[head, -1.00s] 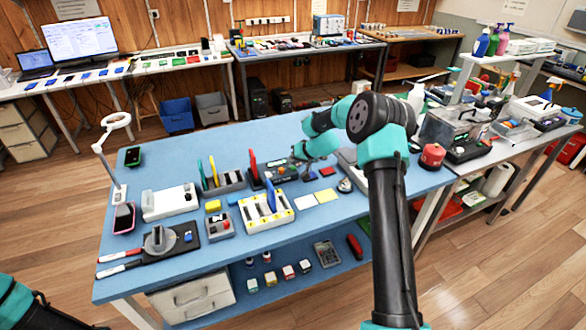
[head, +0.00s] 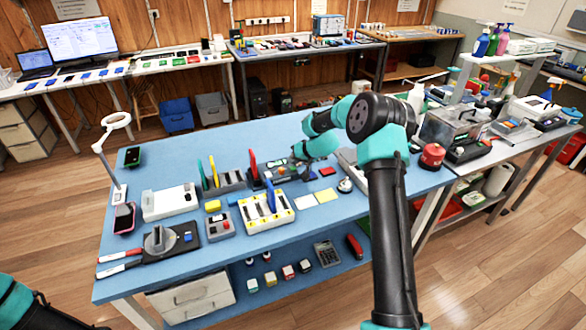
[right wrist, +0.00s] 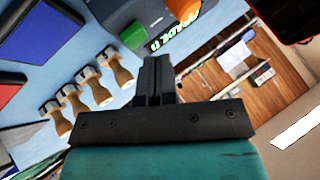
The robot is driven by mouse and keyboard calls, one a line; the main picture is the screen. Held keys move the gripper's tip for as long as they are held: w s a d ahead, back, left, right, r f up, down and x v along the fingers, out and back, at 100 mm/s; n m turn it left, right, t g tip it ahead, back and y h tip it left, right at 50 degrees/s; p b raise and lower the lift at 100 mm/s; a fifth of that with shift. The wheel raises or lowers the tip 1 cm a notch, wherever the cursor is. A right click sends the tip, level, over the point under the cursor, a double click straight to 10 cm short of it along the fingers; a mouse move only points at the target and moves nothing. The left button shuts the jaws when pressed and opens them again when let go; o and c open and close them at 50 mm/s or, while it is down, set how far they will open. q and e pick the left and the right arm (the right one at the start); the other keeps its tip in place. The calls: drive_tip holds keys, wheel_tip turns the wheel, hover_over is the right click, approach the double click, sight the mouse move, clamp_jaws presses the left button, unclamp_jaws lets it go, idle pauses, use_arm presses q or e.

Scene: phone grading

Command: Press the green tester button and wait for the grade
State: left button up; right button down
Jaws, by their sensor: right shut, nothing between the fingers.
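The dark tester (head: 284,170) stands at the back middle of the blue table, with a red upright slab (head: 253,166) at its left. In the right wrist view its green button (right wrist: 133,35) shows beside a lit display with green characters (right wrist: 172,36), tilted and hard to read. My right gripper (right wrist: 156,65) is shut and empty. Its fingertips appear just below the button in that view, and I cannot tell whether they touch the tester. In the head view my right gripper (head: 298,158) is over the back of the tester, small and partly hidden. My left gripper is outside the view.
A yellow-white rack (head: 266,212) stands in front of the tester. A grey rack with coloured slabs (head: 222,182) is to its left. Several wooden-handled pieces (right wrist: 92,92) lie nearby in the right wrist view. The front right of the blue table is mostly clear.

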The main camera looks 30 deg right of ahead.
sight(294, 167)
drive_tip(key=shift+f, duration=0.2)
drive_tip(key=shift+f, duration=0.25)
drive_tip(key=shift+f, duration=0.5)
idle(1.2)
drive_tip(key=shift+r, duration=0.9)
drive_tip(key=shift+r, duration=0.1)
drive_tip(key=shift+r, duration=2.45)
